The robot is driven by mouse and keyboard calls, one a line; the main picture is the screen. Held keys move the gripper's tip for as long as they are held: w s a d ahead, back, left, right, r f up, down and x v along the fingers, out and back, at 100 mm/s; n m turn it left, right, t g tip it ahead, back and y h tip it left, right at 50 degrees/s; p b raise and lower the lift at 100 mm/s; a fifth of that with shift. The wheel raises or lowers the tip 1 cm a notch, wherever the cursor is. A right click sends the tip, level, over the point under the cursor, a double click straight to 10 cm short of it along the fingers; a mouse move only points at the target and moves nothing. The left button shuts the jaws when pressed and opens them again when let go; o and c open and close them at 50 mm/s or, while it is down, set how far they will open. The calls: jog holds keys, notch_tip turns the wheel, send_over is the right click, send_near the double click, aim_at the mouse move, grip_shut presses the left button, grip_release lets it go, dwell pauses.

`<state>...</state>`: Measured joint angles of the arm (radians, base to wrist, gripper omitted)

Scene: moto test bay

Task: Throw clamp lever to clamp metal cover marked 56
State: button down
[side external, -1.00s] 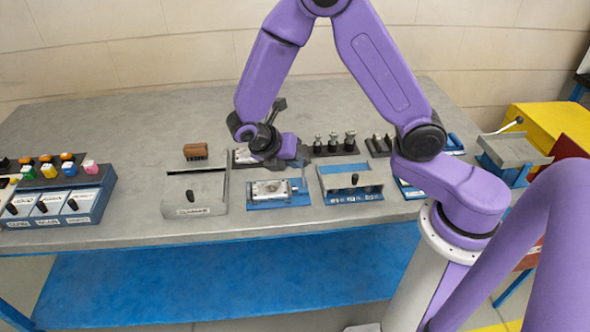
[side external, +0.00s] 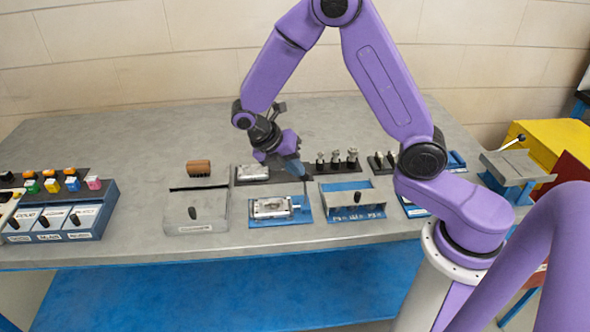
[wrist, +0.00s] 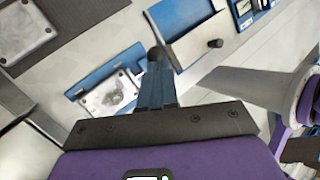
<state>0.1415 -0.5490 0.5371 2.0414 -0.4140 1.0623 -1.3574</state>
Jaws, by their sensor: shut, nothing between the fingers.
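A silver metal cover (side external: 271,207) lies in a blue fixture (side external: 258,222) at the front of the bench; it also shows in the wrist view (wrist: 108,95). I cannot read a 56 on it. A thin upright bar, which looks like the clamp lever (side external: 306,190), stands at the fixture's right side. In the wrist view a dark rounded knob (wrist: 156,53) shows just past my fingertips; I cannot tell if they touch. My gripper (side external: 300,172) is shut and empty, fingers pointing down and right above the fixture's right back corner.
Another metal cover (side external: 253,172) lies on a dark tray behind the fixture. A grey box with a black knob (side external: 193,214) stands to the left. A blue and grey box (side external: 352,200) is close on the right, with several dark cylinders (side external: 338,158) behind it.

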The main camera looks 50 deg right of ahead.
jog(key=shift+a+r, duration=0.1)
jog(key=shift+r, duration=0.05)
jog(key=shift+a+r, duration=0.2)
jog(key=shift+a, duration=0.1)
jog(key=s+a+v, duration=0.1)
jog(key=a+v, duration=0.1)
jog(key=v, duration=1)
jog(key=shift+s+f, duration=0.1)
jog(key=shift+s, duration=0.1)
